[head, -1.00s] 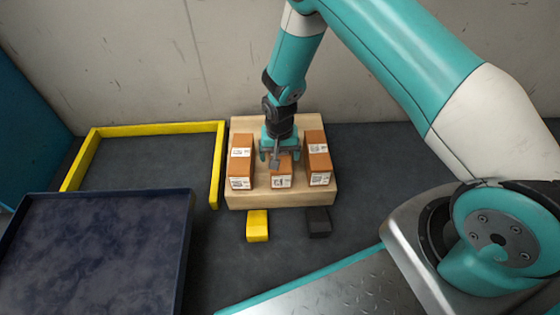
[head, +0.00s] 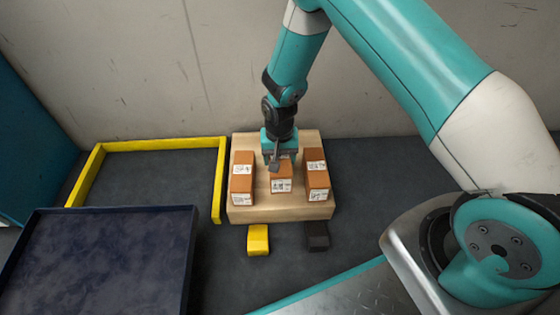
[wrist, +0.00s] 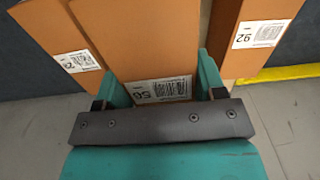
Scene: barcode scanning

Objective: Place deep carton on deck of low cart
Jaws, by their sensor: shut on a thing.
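Three orange-brown cartons with white labels are at the wooden platform. My gripper (head: 281,160) points down and is shut on the middle carton (head: 281,186), its fingers on either side of it; this carton also shows between the fingers in the wrist view (wrist: 148,40). It seems held slightly above the platform, between a left carton (head: 242,185) and a right carton (head: 317,180). I cannot read which one is called deep. A low dark blue deck with a raised rim (head: 193,235), probably the low cart, stands at the lower left, empty.
The wooden platform (head: 250,214) stands near the wall. A yellow frame (head: 160,144) borders bare floor to its left. A yellow block (head: 258,238) and a dark block (head: 317,235) project in front of the platform.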

